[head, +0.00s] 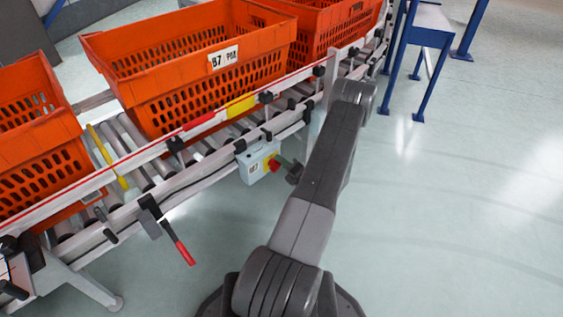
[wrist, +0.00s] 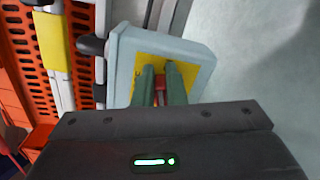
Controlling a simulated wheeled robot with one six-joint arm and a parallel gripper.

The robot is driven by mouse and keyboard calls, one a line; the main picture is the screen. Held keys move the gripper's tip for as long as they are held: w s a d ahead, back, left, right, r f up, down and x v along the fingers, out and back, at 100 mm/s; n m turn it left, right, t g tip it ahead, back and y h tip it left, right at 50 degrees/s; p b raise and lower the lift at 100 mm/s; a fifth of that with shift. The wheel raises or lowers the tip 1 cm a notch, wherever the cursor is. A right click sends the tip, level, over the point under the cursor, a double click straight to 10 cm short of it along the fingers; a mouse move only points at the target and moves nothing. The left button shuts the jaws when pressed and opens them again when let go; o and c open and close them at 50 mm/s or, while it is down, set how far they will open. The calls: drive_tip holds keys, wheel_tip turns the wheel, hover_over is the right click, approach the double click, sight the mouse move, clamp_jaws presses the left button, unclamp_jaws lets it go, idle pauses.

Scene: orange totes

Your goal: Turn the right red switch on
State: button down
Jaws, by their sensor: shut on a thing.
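The red switch (head: 273,164) sits on a yellow plate on a grey box (head: 256,158) fixed to the side of the roller conveyor. In the wrist view the box (wrist: 190,48) fills the upper middle, with its yellow plate (wrist: 203,76) facing me. My gripper (wrist: 160,84) is shut on the red switch (wrist: 160,92), with one greenish finger on each side of it. Most of the switch is hidden by the fingers. In the head view my gripper (head: 283,163) reaches the switch from the right.
Orange totes (head: 205,50) stand on the roller conveyor (head: 135,150). A lever with a red handle (head: 184,252) hangs from the conveyor's near side at left. A blue-legged stand (head: 428,40) is at the top right. The floor at right is clear.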

drive_tip(key=shift+s+f+m, duration=0.1)
drive_tip(key=shift+f+m, duration=0.15)
drive_tip(key=shift+m, duration=0.7)
drive_tip(key=shift+f+m, duration=0.25)
drive_tip(key=shift+m, duration=0.7)
drive_tip(key=c, duration=1.5)
unclamp_jaws()
drive_tip(key=p+v, duration=0.3)
drive_tip(key=v, duration=1)
drive_tip(key=shift+s+d, duration=0.25)
